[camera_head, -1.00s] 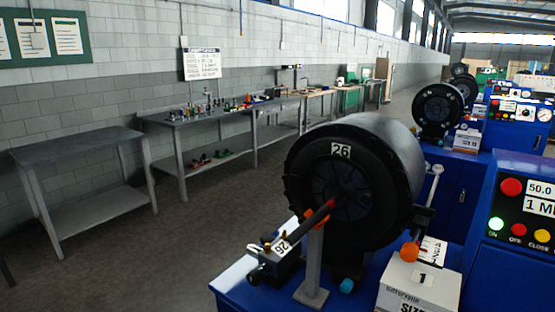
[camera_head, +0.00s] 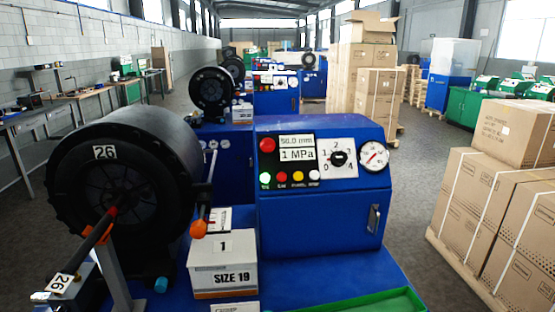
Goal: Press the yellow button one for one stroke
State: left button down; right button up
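The yellow button (camera_head: 298,177) is in the lower row of the black control panel (camera_head: 290,160) on the blue crimper (camera_head: 315,215). It sits between a red button (camera_head: 282,177) on its left and a white button (camera_head: 314,175) on its right. A pale green-white lit button (camera_head: 265,178) is at the left end of the row. A larger red knob (camera_head: 267,144) is above, beside a display reading 50.0 and 1 MPa (camera_head: 297,149). Neither of my grippers is in view, and nothing covers the buttons.
A black crimping head marked 26 (camera_head: 105,190) stands left of the panel. A SIZE 19 box (camera_head: 222,268) and an orange-tipped lever (camera_head: 199,228) are in front. A dial (camera_head: 339,158) and gauge (camera_head: 374,156) are right of the buttons. Cardboard boxes (camera_head: 470,205) stand at right.

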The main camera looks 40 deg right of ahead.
aim_at(298, 176)
jog(key=z, duration=1.2)
